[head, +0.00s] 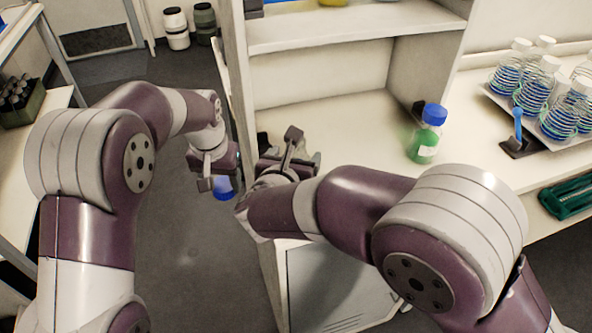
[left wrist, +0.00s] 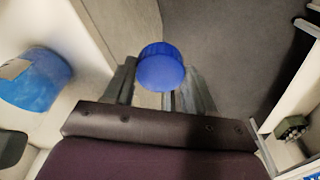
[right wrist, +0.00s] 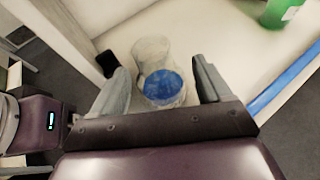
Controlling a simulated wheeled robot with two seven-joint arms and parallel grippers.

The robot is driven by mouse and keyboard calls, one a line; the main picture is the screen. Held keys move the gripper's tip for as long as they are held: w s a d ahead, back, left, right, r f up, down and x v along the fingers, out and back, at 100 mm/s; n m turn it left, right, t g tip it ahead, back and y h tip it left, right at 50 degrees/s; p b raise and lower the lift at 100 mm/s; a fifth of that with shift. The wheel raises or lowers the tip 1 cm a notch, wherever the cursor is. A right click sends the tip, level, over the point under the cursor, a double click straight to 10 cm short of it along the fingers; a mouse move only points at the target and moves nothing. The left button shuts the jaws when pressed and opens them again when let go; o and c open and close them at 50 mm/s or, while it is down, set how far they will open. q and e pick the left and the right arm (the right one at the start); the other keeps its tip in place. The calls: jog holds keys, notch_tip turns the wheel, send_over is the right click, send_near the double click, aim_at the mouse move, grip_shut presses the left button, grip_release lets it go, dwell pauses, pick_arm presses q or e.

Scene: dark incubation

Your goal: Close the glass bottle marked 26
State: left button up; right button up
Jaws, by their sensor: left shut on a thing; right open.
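My left gripper (head: 220,180) is shut on a blue cap (head: 224,187), held over the floor left of the bench edge. The cap also shows between the fingers in the left wrist view (left wrist: 161,68). My right gripper (right wrist: 162,85) is open, its fingers on either side of a clear glass bottle with blue liquid (right wrist: 163,87) on the bench. This looks like the blue bottle with a pale label (left wrist: 34,80) at the left of the left wrist view. In the head view my right gripper (head: 287,150) mostly hides it. I cannot read the number 26.
A green bottle with a blue cap (head: 425,135) stands on the bench to the right. Several blue-ringed bottles (head: 540,88) stand on a tray at the far right. A shelf unit (head: 350,30) rises behind. The bench (head: 350,135) is clear between.

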pick_arm(q)
jog(key=shift+r, duration=0.2)
pick_arm(e)
jog(key=shift+w, duration=0.2)
pick_arm(q)
jog(key=shift+r+p, duration=0.6)
jog(key=shift+p, duration=0.2)
pick_arm(e)
jog(key=x, duration=0.3)
jog(key=shift+w+r, duration=0.2)
jog(key=shift+w, duration=0.35)
jog(key=shift+w+f, duration=0.25)
jog(key=shift+w, duration=0.2)
grip_shut()
